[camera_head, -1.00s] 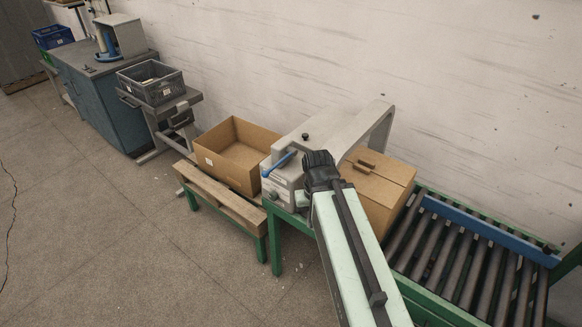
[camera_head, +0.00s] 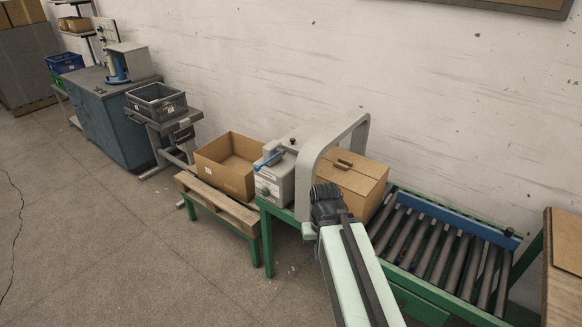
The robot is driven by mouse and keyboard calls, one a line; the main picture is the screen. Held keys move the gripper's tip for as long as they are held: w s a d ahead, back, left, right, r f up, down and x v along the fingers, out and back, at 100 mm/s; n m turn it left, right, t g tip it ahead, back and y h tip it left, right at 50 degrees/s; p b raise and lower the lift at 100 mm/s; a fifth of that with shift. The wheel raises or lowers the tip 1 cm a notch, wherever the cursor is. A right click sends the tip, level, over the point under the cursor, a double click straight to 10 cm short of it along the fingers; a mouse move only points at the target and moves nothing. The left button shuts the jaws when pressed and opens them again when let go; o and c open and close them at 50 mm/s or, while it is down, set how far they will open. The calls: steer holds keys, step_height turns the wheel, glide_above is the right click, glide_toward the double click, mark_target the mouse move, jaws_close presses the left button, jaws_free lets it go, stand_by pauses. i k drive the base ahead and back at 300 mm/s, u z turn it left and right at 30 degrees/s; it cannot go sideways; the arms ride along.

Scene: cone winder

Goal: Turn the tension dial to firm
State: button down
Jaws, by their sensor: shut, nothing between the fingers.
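A small machine, likely the cone winder (camera_head: 129,60), stands on a blue-grey cabinet (camera_head: 100,118) at the far left. It has a grey housing and a pale cone over a blue part. It is too small to make out a tension dial or its setting. My gripper (camera_head: 326,195) is the dark end of my pale green arm, shut and empty. It shows in front of a grey arched machine (camera_head: 275,182) with a blue lever, far to the right of the winder. My own wrist hides most of the fingers.
A grey crate (camera_head: 157,102) sits on a cart beside the cabinet. An open carton (camera_head: 225,178) rests on a pallet-topped green stand. A closed carton (camera_head: 352,187) and a roller conveyor (camera_head: 445,250) lie to the right.

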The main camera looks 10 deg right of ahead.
mark_target(264, 192)
steer(key=z, duration=0.05)
steer(key=i, duration=0.9)
steer(key=u, duration=2.35)
steer(key=k, duration=0.95)
steer(key=u, duration=0.3)
steer(key=i, duration=1)
